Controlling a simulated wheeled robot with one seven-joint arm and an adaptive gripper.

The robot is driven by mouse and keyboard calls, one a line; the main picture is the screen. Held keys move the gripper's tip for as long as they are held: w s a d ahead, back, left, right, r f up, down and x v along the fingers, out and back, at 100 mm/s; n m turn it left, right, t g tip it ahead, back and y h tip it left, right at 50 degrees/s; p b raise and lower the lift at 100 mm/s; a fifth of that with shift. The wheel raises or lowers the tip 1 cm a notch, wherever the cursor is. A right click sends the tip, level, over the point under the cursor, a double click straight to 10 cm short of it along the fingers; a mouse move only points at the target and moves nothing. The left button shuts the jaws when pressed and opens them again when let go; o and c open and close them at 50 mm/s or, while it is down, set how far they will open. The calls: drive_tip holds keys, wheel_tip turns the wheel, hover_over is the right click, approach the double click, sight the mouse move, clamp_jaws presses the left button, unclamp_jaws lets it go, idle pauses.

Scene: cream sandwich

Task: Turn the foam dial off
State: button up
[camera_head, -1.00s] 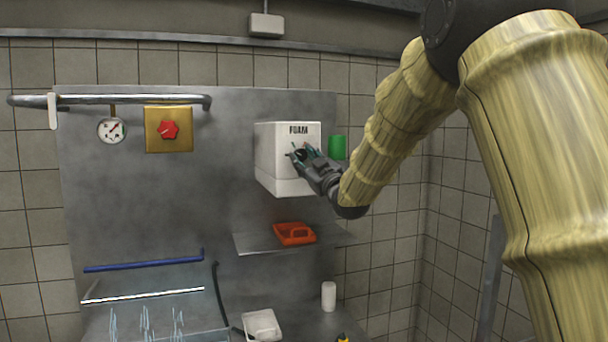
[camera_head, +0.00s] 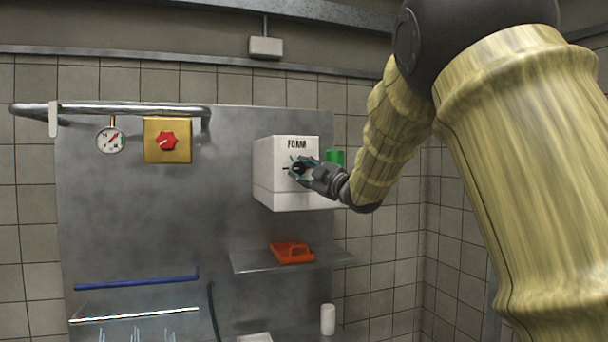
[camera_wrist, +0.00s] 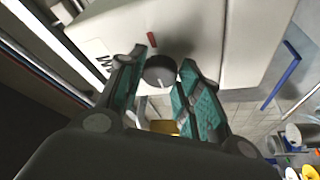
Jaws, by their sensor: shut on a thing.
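The white foam box (camera_head: 275,190), lettered FOAM, is on the steel wall panel. It also shows in the wrist view (camera_wrist: 215,45). The foam dial is a round black knob (camera_wrist: 159,71) on the box's front. A short red mark (camera_wrist: 152,35) is on the face near the dial, and a thin white line on the knob is hard to read. My gripper (camera_wrist: 168,70) has its teal-padded fingers on either side of the dial, shut on it. In the head view my gripper (camera_head: 302,170) is at the box's front and partly hides the dial.
A brass plate with a red knob (camera_head: 167,141), a gauge (camera_head: 110,140) and a metal rail (camera_head: 110,109) are to the left. A green cylinder (camera_head: 335,156) is beside the box. A shelf (camera_head: 245,263) holding an orange object (camera_head: 292,252) is below.

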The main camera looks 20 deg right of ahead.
drive_tip(key=o, duration=1)
drive_tip(key=shift+s+d, duration=0.1)
drive_tip(key=shift+s, duration=0.05)
drive_tip(key=v, duration=1.1)
drive_tip(key=shift+s+d+f, duration=0.15)
drive_tip(key=shift+s, duration=0.2)
drive_tip(key=shift+f, duration=0.1)
